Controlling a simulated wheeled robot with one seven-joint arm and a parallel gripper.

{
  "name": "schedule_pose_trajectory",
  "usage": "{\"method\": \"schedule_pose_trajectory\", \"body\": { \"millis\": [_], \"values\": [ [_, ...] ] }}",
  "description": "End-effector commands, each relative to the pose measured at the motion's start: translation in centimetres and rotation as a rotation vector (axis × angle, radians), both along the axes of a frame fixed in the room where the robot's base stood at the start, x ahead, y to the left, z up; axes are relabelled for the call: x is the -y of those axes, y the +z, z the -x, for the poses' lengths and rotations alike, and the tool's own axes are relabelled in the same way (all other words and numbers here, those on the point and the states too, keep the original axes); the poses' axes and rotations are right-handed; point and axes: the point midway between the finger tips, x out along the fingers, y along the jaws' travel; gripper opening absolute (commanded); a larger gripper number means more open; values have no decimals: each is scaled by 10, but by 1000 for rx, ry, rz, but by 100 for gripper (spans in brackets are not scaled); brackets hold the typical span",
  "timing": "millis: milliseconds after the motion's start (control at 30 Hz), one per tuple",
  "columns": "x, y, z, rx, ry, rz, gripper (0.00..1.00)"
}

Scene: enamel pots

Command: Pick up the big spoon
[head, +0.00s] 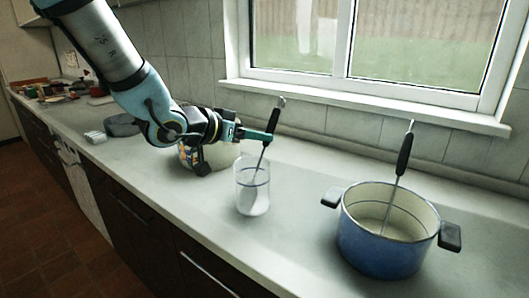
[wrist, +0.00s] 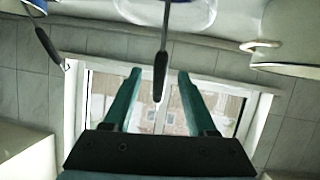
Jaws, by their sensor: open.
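A spoon with a dark handle (head: 276,119) leans upright in a clear glass (head: 252,190) on the counter. In the wrist view its handle (wrist: 161,72) comes down between my two fingers, with a gap showing on each side. My gripper (head: 269,137) is open around or beside this handle, above the glass. It also shows in the wrist view (wrist: 159,76). A second spoon with a dark handle (head: 405,153) stands in a blue pot (head: 385,255) on the right. Both spoon bowls are hard to see, so I cannot tell which spoon is bigger.
A cream pot (head: 222,157) stands behind my arm, close to the glass, and shows in the wrist view (wrist: 288,40). A window sill (head: 370,102) runs behind. Small items (head: 65,88) lie at the far left of the counter (head: 300,235). Counter is bare between glass and blue pot.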

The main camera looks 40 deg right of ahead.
Motion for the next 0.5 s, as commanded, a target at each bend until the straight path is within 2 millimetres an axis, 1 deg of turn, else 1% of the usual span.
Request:
{"method": "schedule_pose_trajectory", "body": {
  "millis": [33, 100, 367, 500],
  "values": [
    [8, -5, -1, -3, 0, -1, 58],
    [17, -8, -2, -2, 0, -1, 58],
    [33, -15, -5, -1, 3, -2, 58],
    [50, -25, -6, -3, 3, -4, 58]
  ]
}}
